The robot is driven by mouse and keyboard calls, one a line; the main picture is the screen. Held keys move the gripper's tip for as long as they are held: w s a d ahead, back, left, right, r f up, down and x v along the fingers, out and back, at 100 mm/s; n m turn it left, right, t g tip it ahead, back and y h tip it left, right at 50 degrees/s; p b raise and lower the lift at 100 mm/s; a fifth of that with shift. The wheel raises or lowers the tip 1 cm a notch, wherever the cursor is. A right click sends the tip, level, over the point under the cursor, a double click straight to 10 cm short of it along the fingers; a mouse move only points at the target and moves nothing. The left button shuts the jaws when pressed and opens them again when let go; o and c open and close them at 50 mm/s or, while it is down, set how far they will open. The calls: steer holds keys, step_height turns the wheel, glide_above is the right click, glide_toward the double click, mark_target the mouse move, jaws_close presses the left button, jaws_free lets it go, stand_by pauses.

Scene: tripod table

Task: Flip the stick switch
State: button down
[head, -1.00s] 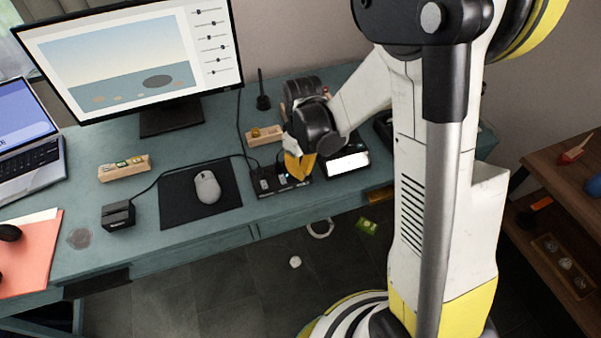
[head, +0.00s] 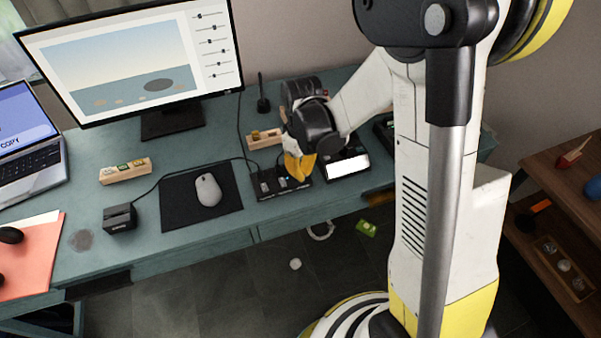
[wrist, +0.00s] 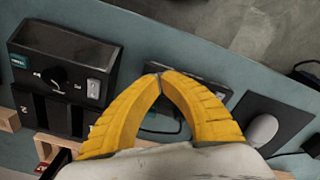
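A low black switch box (head: 267,187) lies near the table's front edge, right of the mouse pad. Small light levers show on its top; which one is the stick switch I cannot tell. My gripper (head: 299,181) has yellow fingers pointing down over the right part of this box. In the wrist view, the tips of my gripper (wrist: 160,77) meet with nothing seen between them. The switch box (wrist: 200,80) lies just beyond the tips, partly hidden by the fingers. Whether the tips touch a lever I cannot tell.
A black device with a bright panel (head: 347,166) stands right of the gripper; a black box with a knob (wrist: 62,75) shows in the wrist view. A mouse (head: 208,189) on its pad, a monitor (head: 120,60) and a wooden holder (head: 264,138) are nearby.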

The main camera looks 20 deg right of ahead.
steer(key=shift+r+p, duration=1.6)
steer(key=shift+r, duration=1)
